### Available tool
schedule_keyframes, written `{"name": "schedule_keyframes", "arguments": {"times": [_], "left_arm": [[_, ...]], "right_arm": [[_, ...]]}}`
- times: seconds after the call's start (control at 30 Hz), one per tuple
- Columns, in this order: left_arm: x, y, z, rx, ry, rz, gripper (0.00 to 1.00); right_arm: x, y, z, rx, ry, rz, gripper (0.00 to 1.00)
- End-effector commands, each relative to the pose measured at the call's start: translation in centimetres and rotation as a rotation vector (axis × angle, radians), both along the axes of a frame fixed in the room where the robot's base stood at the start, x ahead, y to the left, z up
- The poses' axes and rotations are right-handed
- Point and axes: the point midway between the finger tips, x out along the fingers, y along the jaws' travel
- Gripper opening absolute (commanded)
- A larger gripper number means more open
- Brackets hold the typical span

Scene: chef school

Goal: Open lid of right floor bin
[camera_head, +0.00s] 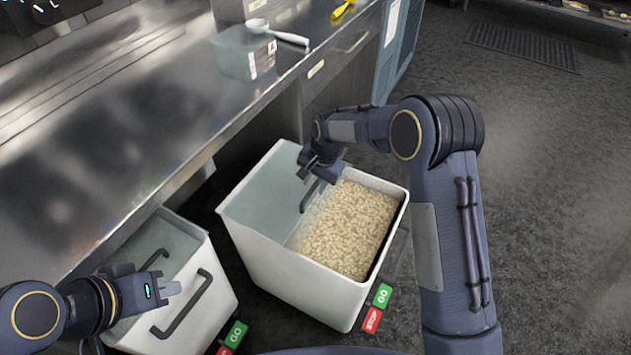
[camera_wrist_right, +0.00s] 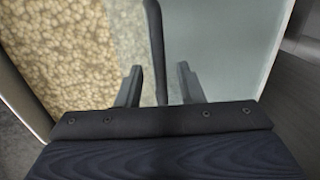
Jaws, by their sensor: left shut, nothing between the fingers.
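The right floor bin (camera_head: 290,285) is a white tub on the floor holding beige grain-like contents (camera_head: 350,225). A clear pane, seemingly its lid (camera_wrist_right: 225,50), covers one side, and the contents beside it look uncovered. How far the lid stands open is hard to tell. A dark bar handle (camera_head: 307,198) runs along the pane; it also shows in the right wrist view (camera_wrist_right: 156,40). My right gripper (camera_wrist_right: 158,88) is open at the handle, with one finger on each side and visible gaps. My left gripper (camera_head: 168,289) is shut and empty, above the left bin.
The left floor bin (camera_head: 205,325) has dark handles and stands beside the right one. Open dark floor (camera_head: 560,200) lies to the right.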

Motion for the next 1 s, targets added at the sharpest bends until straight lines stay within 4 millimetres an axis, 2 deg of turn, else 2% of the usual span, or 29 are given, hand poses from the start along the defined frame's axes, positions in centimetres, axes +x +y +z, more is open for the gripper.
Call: {"name": "schedule_keyframes", "arguments": {"times": [0.27,0.7,1.0], "left_arm": [[0.0,0.0,0.1,0.000,0.000,0.000,0.00],[0.0,0.0,0.8,0.000,0.000,0.000,0.00],[0.0,0.0,0.9,0.000,0.000,0.000,0.00]], "right_arm": [[0.0,-0.1,0.4,0.000,-0.001,0.000,0.34],[-0.7,-1.1,6.8,0.000,-0.001,0.000,0.34],[-0.9,-1.3,7.6,-0.001,0.001,0.000,0.34]]}}
